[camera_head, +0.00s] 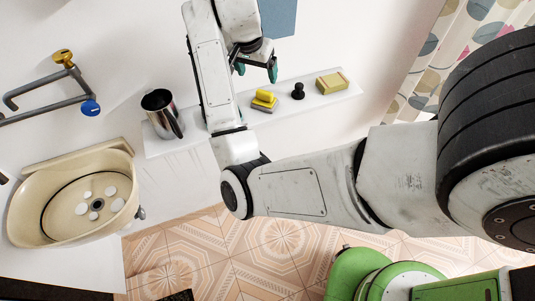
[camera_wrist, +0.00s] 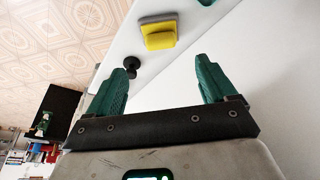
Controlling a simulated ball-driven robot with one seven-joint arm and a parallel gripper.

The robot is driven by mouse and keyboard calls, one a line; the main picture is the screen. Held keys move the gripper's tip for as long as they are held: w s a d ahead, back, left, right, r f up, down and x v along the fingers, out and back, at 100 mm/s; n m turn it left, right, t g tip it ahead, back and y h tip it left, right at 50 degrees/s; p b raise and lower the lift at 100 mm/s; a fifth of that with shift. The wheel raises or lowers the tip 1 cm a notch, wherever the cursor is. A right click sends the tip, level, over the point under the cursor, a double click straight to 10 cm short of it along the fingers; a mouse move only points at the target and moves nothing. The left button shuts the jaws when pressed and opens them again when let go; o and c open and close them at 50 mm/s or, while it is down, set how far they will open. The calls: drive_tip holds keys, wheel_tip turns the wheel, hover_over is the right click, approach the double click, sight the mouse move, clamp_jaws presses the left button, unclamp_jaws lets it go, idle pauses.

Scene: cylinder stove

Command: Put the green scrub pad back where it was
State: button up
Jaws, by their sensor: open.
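A teal-green piece (camera_wrist: 206,2) shows at the top edge of the wrist view, on the shelf; it is mostly cut off, and I cannot tell for sure that it is the green scrub pad. My arm hides that stretch of shelf in the head view. My gripper (camera_head: 257,72) is open, with nothing between its fingers, above the shelf near the yellow sponge (camera_head: 264,101). In the wrist view my gripper (camera_wrist: 163,64) has its teal fingers wide apart. The yellow sponge (camera_wrist: 160,36), with a grey strip, lies beyond the fingertips.
The white shelf (camera_head: 315,104) also holds a metal pitcher (camera_head: 162,115) at left, a black knob-shaped object (camera_head: 298,91) and a yellowish block (camera_head: 332,83) at right. A beige basin (camera_head: 75,195) is at far left, below pipes with valves. A patterned curtain (camera_head: 445,55) hangs at right.

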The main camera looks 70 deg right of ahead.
drive_tip(key=s+a+f+n+t, duration=0.1)
drive_tip(key=s+a+f+n, duration=0.3)
drive_tip(key=a+f+n, duration=0.75)
drive_tip(key=s+a+f+n+y, duration=0.1)
drive_tip(key=s+a+f+n, duration=0.2)
drive_tip(key=a, duration=0.5)
drive_tip(key=s+a+f+n+y, duration=0.2)
drive_tip(key=s+a+f+n, duration=0.1)
drive_tip(key=a, duration=0.5)
drive_tip(key=s+f, duration=0.1)
drive_tip(key=s, duration=0.1)
drive_tip(key=shift+s+f, duration=0.4)
drive_tip(key=shift+c, duration=0.3)
